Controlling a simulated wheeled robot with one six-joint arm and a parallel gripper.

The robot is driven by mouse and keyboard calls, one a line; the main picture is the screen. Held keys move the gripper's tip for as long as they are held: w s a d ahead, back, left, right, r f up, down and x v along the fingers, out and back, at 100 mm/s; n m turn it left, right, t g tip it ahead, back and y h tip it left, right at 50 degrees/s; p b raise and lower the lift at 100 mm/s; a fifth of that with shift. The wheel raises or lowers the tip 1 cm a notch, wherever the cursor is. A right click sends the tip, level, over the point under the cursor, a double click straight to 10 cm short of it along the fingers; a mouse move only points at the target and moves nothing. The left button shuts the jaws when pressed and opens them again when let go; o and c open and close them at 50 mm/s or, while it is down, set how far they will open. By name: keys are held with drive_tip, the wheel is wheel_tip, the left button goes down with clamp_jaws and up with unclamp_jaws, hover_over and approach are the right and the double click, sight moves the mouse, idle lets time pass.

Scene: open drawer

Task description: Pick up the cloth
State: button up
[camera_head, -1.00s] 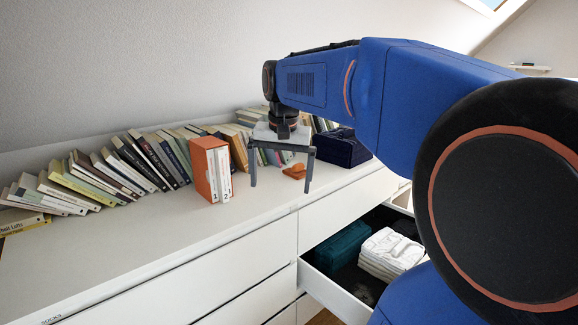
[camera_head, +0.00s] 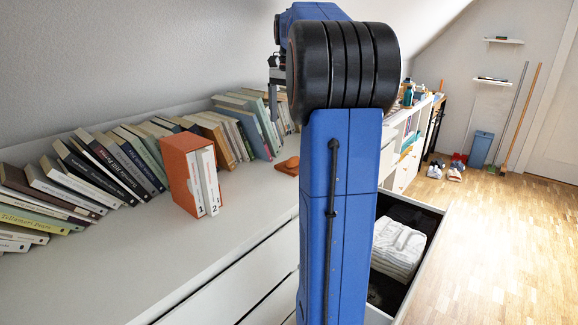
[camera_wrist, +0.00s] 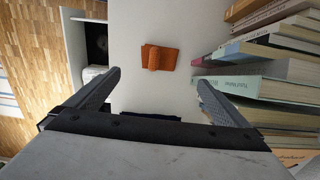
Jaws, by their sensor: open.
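The orange cloth (camera_head: 287,166) lies on the white dresser top, right of the orange book box. In the wrist view the cloth (camera_wrist: 159,57) shows as a flat piece with a rolled part on it, ahead of the fingertips and between them. My gripper (camera_wrist: 159,79) is open and empty, apart from the cloth. In the head view my gripper (camera_head: 275,85) is small and partly hidden behind my arm, above the dresser top.
An orange box with white books (camera_head: 186,175) stands left of the cloth. Leaning books (camera_head: 110,160) line the wall; books (camera_wrist: 262,85) also stand close to the right finger. An open drawer (camera_head: 432,240) holds white folded fabric (camera_head: 398,248). Wooden floor lies right.

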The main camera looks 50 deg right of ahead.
wheel_tip(320, 180, down, 10)
drive_tip(key=shift+s+d+f, duration=0.1)
drive_tip(key=shift+s+f, duration=0.05)
drive_tip(key=shift+f, duration=2.55)
drive_tip(key=c, duration=1.1)
